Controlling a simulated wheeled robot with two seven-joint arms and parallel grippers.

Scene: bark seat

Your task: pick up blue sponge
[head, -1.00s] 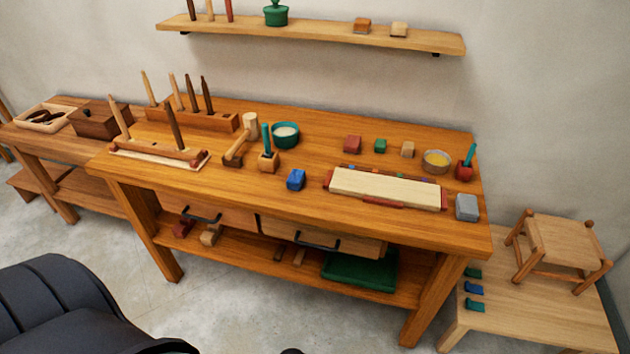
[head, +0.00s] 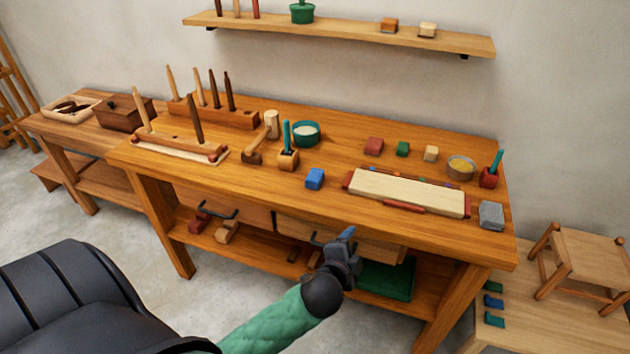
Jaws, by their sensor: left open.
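The blue sponge (head: 315,179), a small blue block, rests on the workbench top (head: 265,195) near its front edge, left of a pale board. My left gripper (head: 347,240) is in front of the bench, below and a little to the right of the sponge in the picture. My right gripper is not in view.
The pale board (head: 408,192) and a grey block (head: 491,215) lie to the right. A teal-handled tool in a wooden holder (head: 288,158) and a teal bowl (head: 306,133) stand behind the sponge. The bench's front edge and drawers (head: 340,238) are near my gripper.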

